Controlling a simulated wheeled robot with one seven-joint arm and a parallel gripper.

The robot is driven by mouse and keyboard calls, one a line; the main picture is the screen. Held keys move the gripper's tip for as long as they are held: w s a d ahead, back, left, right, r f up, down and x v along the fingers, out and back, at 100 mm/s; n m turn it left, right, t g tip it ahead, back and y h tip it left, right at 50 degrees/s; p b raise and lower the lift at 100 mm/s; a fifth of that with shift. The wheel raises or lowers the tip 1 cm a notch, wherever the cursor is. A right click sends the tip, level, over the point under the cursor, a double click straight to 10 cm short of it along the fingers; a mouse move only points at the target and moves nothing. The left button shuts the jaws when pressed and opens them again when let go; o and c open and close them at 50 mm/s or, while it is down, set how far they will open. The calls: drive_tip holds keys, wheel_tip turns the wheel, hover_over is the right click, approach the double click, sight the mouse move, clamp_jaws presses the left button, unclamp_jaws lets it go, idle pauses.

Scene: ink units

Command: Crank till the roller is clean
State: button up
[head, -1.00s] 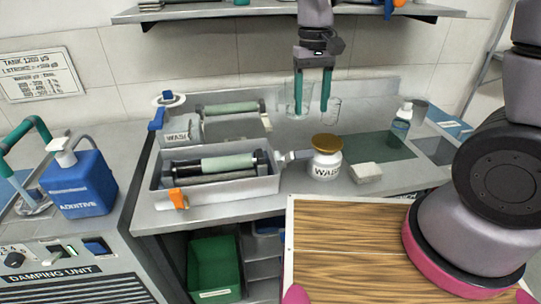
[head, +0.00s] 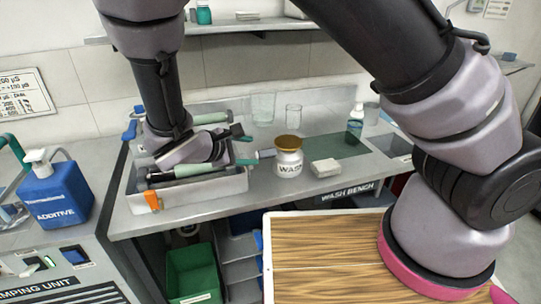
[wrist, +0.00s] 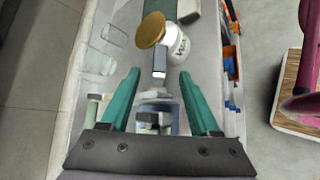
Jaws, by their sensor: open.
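The pale green roller (head: 200,170) lies in a grey metal trough (head: 215,188) on the bench, partly hidden by my arm. The crank (head: 266,154) sticks out at the trough's right end. My gripper (head: 250,151) is low over that right end, fingers pointing right. In the wrist view my gripper (wrist: 158,80) has its two teal fingers well apart, open and empty. The crank's grey handle (wrist: 159,62) shows between and just beyond the fingertips; I see no contact. Whether the roller has ink on it cannot be told.
A white wash jar (head: 289,162) with a brown lid stands close right of the crank, with a pale block (head: 326,168) beside it. Clear glasses (head: 293,118) stand behind. An orange part (head: 152,200) is on the trough's front. A blue additive bottle (head: 55,192) stands left.

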sight(269, 153)
drive_tip(key=x, duration=1)
drive_tip(key=shift+d+f, duration=0.15)
drive_tip(key=shift+c, duration=0.3)
clamp_jaws()
idle(0.8)
